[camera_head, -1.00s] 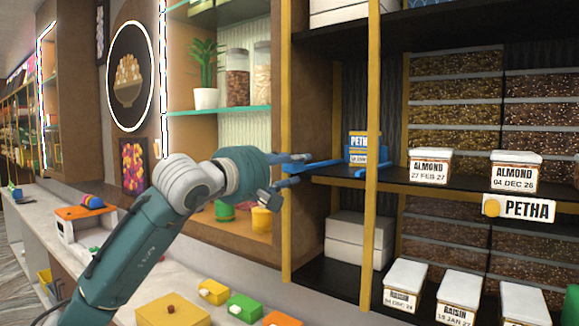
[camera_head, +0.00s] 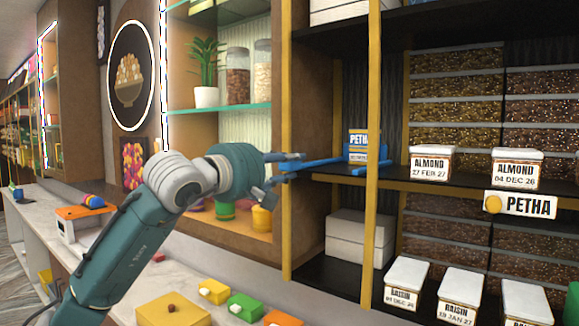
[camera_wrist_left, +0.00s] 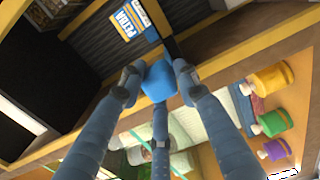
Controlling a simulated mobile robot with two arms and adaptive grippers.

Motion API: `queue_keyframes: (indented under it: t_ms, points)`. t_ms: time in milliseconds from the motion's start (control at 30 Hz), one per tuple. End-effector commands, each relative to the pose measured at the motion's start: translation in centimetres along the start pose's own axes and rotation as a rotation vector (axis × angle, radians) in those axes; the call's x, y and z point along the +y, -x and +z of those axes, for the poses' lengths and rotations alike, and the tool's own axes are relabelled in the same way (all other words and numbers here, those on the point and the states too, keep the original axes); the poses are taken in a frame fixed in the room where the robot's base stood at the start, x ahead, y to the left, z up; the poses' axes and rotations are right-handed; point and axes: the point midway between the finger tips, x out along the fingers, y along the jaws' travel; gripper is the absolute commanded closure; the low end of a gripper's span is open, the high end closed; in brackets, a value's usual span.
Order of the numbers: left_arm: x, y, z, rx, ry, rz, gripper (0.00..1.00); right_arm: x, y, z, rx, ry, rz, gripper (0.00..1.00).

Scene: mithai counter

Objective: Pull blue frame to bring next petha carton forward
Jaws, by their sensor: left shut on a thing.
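The blue frame (camera_head: 318,163) is a flat bar piece at the left end of the upper shelf, reaching out past the wooden post. My left gripper (camera_head: 288,165) is shut on its outer end. In the left wrist view, the fingers of the gripper (camera_wrist_left: 158,84) close around the frame's blue end (camera_wrist_left: 157,76). My right gripper is in neither view.
A yellow upright post (camera_head: 373,220) stands in front of the shelf. Almond tubs (camera_head: 430,158) stand to the carton's right, with a PETHA sign (camera_head: 527,206) below. White boxes (camera_head: 358,239) sit on the lower shelf. Colored boxes lie on the counter.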

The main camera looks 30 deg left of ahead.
Motion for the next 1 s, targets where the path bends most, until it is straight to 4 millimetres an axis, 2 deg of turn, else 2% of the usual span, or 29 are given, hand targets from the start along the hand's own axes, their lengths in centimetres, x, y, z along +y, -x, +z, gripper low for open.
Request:
queue_keyframes:
  t_ms: [1000]
  points:
    - [0.0, 4.2, 0.0, 0.002, -0.002, 0.002, 0.83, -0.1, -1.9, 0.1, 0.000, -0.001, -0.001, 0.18]
